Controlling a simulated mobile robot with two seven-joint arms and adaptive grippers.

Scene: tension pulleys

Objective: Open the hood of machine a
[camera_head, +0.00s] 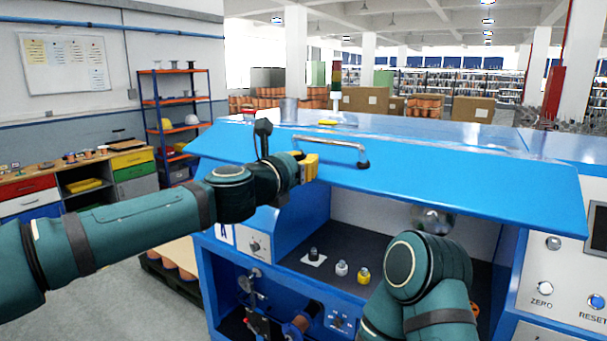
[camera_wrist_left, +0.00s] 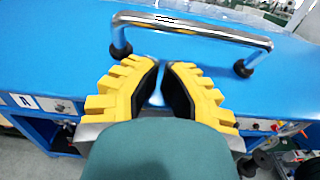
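The hood (camera_head: 450,185) of machine a is a wide blue panel, raised at a slant, with the machine's interior showing beneath its front edge. A silver bar handle (camera_head: 335,146) with black feet is on its upper face; the handle also shows in the left wrist view (camera_wrist_left: 195,28). My left gripper (camera_head: 310,167) has yellow fingers and is beside the handle's left end. In the left wrist view its fingertips (camera_wrist_left: 160,66) nearly meet, with only a narrow gap and nothing between them. The handle lies beyond the tips. My right arm is at the lower right; its gripper is hidden.
A label A (camera_head: 224,233) marks the blue machine's front. Inside are small black, white and yellow-topped parts (camera_head: 363,275) on a dark shelf. A control panel (camera_head: 560,290) is at right. A workbench (camera_head: 75,180) and orange rack (camera_head: 180,115) stand at left.

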